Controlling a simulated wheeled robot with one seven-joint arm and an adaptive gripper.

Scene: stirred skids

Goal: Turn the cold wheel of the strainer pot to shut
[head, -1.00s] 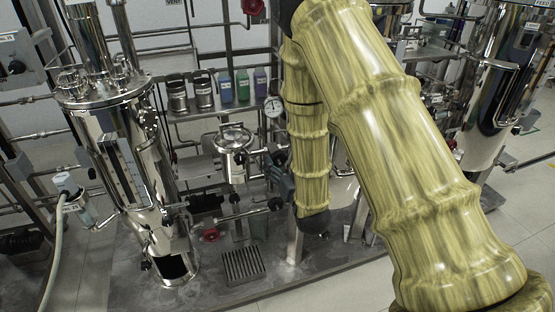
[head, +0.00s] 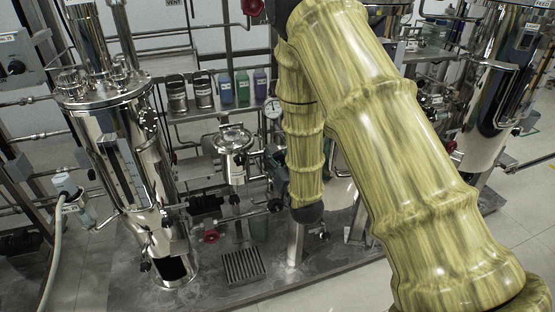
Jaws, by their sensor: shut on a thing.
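The strainer pot (head: 234,152) is most likely the small shiny steel vessel with a clamped lid, left of my forearm in the head view. A red handwheel (head: 210,236) sits low on the pipework below it. A dark round knob or wheel (head: 276,205) sits on the pipe just left of my forearm. I cannot tell which wheel is the cold one, nor how far it is turned. My forearm comes down in front of the skid and ends in a dark wrist joint. My gripper and whatever it touches are hidden behind the arm.
A tall steel vessel (head: 130,165) with a sight gauge stands at the left. Canisters and coloured bottles (head: 242,87) line a shelf behind, near a round gauge (head: 272,108). A floor grating (head: 243,266) lies in front. Another steel column (head: 497,95) stands at the right.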

